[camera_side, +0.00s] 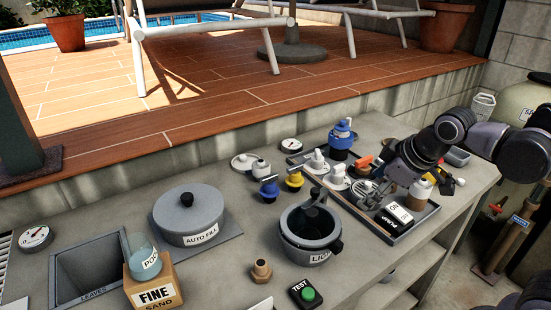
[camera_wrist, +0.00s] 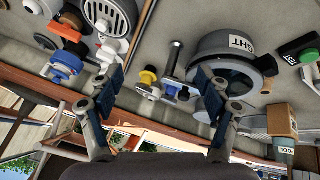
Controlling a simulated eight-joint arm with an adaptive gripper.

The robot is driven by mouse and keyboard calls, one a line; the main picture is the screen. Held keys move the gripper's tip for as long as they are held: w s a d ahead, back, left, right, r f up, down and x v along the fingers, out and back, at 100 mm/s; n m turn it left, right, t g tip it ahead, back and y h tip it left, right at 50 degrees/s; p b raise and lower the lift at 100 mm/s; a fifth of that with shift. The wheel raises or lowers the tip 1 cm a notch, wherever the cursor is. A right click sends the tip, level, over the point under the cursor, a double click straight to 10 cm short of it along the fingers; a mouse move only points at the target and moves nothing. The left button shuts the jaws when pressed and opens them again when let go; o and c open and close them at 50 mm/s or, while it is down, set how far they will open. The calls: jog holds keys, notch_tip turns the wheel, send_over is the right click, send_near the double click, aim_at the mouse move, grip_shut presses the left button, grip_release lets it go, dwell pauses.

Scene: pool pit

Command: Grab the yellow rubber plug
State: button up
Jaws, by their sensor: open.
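The yellow rubber plug (camera_side: 294,179) stands on the grey counter in the side view, just right of a similar blue plug (camera_side: 268,188). In the wrist view the yellow plug (camera_wrist: 148,79) shows between the two fingers, some way beyond them, with a blue piece beside it. My gripper (camera_side: 364,189) is to the right of the plug, over the grey tray area, apart from it. In the wrist view my gripper (camera_wrist: 160,80) has its fingers wide apart with nothing between the pads. The arm hides part of the tray in the side view.
A dark pot-shaped light housing (camera_side: 296,251) stands in front of the plug. White fittings (camera_side: 316,163) and a blue-topped piece (camera_side: 341,138) are close by to the right and behind. The grey tray (camera_side: 411,226) holds several parts.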

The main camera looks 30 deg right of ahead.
jog(key=w+a+r+n+g+h, duration=0.1)
jog(key=w+a+r+n+g, duration=0.1)
jog(key=w+n, duration=0.9)
jog(key=n+g+h, duration=0.1)
jog(key=n+h, duration=0.1)
jog(key=n, duration=0.9)
send_near(295, 174)
notch_tip(295, 174, down, 2)
jog(key=shift+w+x, duration=0.1)
jog(key=shift+x, duration=2.6)
jog(key=shift+w+x, duration=0.15)
jog(key=shift+x, duration=2.55)
jog(key=shift+d+r, duration=0.1)
jog(key=shift+d, duration=0.05)
jog(key=c, duration=1.3)
